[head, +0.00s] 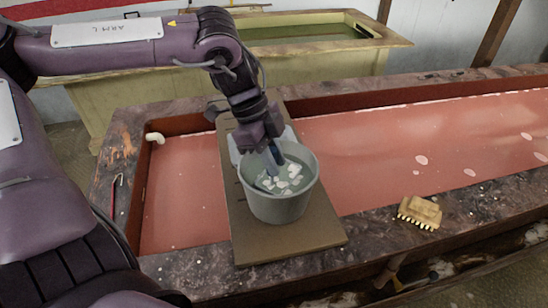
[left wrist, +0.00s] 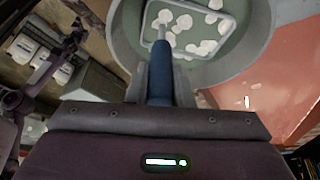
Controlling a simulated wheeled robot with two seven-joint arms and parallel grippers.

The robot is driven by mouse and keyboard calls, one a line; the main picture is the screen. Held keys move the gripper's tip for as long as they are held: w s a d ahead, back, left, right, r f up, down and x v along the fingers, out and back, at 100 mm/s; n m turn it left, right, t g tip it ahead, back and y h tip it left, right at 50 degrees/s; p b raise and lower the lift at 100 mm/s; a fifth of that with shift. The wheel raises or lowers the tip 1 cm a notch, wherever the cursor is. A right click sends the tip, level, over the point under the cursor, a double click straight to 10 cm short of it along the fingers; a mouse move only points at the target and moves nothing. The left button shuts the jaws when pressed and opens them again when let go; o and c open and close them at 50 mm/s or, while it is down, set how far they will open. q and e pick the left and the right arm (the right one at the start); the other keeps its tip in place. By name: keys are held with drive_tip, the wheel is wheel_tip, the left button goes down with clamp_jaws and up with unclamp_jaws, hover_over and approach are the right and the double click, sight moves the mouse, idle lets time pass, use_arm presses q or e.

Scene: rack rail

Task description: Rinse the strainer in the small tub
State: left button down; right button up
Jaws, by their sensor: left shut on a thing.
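The small grey tub (head: 281,207) stands on a board and holds greenish water with white pieces at its surface. My left gripper (head: 272,148) points down over the tub's back part and is shut on the blue handle of the strainer (head: 275,160). In the left wrist view the blue handle (left wrist: 160,72) runs from the gripper (left wrist: 160,100) to a thin metal rod. A pale rounded rectangular frame (left wrist: 236,28) lies within the tub's rim (left wrist: 262,35), with white pieces over it. How deep it sits is unclear. My right gripper is not in view.
The board (head: 291,244) spans a long trough of red liquid (head: 400,140). A yellowish brush (head: 421,211) lies on the trough's front edge. A thin hook (head: 115,195) and a white spout (head: 155,138) are at the left. A pale object stands behind the tub; another vat (head: 120,95) stands behind.

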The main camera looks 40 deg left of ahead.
use_arm(q)
drive_tip(key=shift+f+b, duration=0.7)
drive_tip(key=shift+f, duration=0.2)
drive_tip(key=shift+r, duration=0.15)
drive_tip(key=shift+r+p, duration=0.65)
drive_tip(key=shift+r, duration=0.15)
drive_tip(key=shift+f+b, duration=0.4)
drive_tip(key=shift+f, duration=0.2)
drive_tip(key=shift+r, duration=0.1)
